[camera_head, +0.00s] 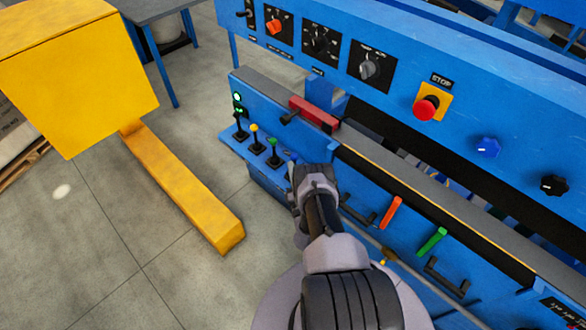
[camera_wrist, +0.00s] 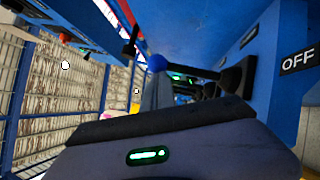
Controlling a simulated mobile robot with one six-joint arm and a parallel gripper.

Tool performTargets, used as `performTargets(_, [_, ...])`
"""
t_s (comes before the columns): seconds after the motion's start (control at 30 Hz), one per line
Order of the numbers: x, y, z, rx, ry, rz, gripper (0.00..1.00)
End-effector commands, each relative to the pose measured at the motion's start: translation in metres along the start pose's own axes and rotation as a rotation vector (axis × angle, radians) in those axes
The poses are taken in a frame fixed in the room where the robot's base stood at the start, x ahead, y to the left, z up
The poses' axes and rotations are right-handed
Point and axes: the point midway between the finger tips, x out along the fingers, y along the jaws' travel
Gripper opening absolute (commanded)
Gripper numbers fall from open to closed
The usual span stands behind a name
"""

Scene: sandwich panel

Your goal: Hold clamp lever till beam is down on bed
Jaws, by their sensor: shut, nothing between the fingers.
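I cannot read which is the clamp lever. My gripper (camera_head: 298,172) is shut at the blue-knobbed lever and partly hides it. In the wrist view the blue knob (camera_wrist: 156,62) shows just beyond my gripper's fingers (camera_wrist: 152,95); contact cannot be told. The grey-topped bed (camera_head: 430,194) runs to the right. A dark gap shows between it and the blue upper body (camera_head: 480,118), likely the beam.
A red stop button (camera_head: 426,107) and dials sit on the upper panel. A red block (camera_head: 313,111) lies on the bed's left end. Orange (camera_head: 390,213) and green (camera_head: 432,241) handles are on the front.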

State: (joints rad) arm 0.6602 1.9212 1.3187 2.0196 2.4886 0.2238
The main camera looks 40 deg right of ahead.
Motion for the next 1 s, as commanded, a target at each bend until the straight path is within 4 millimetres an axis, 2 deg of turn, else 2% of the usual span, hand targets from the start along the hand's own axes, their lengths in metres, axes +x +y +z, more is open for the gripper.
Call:
performTargets(0.17, [0.002, -0.001, 0.000, 0.013, 0.002, -0.011, 0.00])
performTargets(0.4, [0.011, -0.008, 0.013, 0.204, -0.001, -0.152, 0.00])
performTargets(1.0, [0.013, -0.004, 0.017, 0.207, 0.000, -0.153, 0.00])
